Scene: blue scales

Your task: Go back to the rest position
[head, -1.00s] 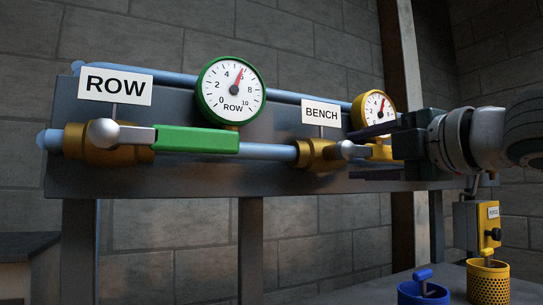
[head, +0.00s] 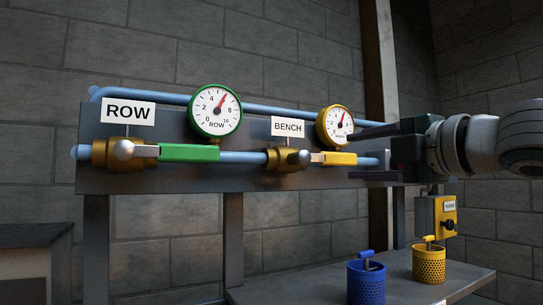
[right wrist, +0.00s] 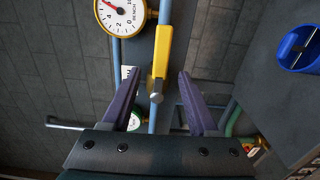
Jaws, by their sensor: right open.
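My right gripper (head: 372,153) is at the right end of the pipe panel in the head view, fingers pointing left. It is open and empty, just right of the yellow valve handle (head: 340,159). In the right wrist view its two fingers (right wrist: 162,102) stand apart, with the yellow handle (right wrist: 161,52) showing in line with the gap between them. I cannot tell how far the handle is from the fingertips. The yellow handle and the green valve handle (head: 188,153) both lie along the pipe. My left gripper is not in view.
The green ROW gauge (head: 215,111) and yellow BENCH gauge (head: 335,125) sit above the valves on the grey panel (head: 240,178). A blue basket (head: 366,284), a yellow basket (head: 428,266) and a yellow box (head: 437,218) are below my right arm. Open floor space lies left.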

